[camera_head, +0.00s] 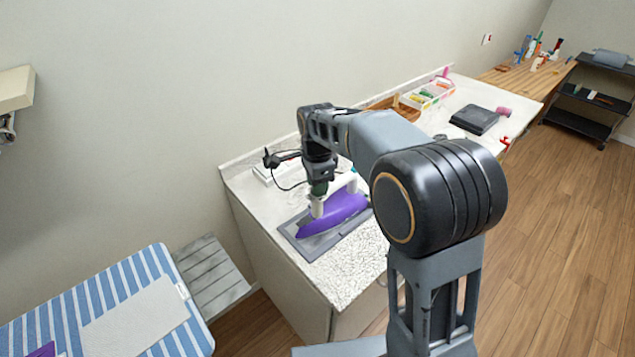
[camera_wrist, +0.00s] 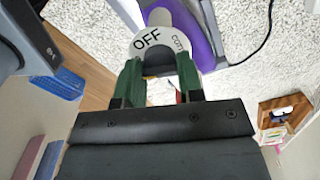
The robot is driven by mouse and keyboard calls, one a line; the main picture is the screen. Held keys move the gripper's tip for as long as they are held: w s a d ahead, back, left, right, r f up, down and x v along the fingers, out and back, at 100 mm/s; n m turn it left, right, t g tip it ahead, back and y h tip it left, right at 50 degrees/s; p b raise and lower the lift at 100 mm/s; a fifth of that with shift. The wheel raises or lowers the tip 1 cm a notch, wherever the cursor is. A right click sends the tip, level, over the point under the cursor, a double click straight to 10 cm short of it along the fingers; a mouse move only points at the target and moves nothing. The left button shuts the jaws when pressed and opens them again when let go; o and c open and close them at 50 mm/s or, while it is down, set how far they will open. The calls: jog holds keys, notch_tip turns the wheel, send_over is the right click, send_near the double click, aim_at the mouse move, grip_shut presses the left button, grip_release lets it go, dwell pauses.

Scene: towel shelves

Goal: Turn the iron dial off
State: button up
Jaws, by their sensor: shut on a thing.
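The iron (camera_head: 335,212) has a purple body and a white handle, and rests on a grey tray (camera_head: 290,229) on the counter. In the wrist view the iron's purple side (camera_wrist: 200,35) shows behind its white dial (camera_wrist: 170,43), which reads "OFF" and part of another word. My gripper (camera_wrist: 160,75) is shut on the dial, its two green fingers on either side of the dark knob part. In the head view my gripper (camera_head: 318,190) comes down from above onto the iron. The dial's pointer position is not clear.
A black cord (camera_head: 290,184) runs behind the iron. A white organiser (camera_head: 428,94) and a dark flat device (camera_head: 474,120) stand farther along the counter. A striped ironing board (camera_head: 165,265) is at the lower left. The speckled counter front (camera_head: 350,265) is clear.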

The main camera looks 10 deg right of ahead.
jog(key=m, duration=1.3)
jog(key=shift+m, duration=0.3)
dwell(0.3)
jog(key=o, duration=0.9)
jog(key=shift+o, duration=0.2)
jog(key=shift+r, duration=0.1)
notch_tip(320, 180, up, 14)
jog(key=shift+f, duration=0.2)
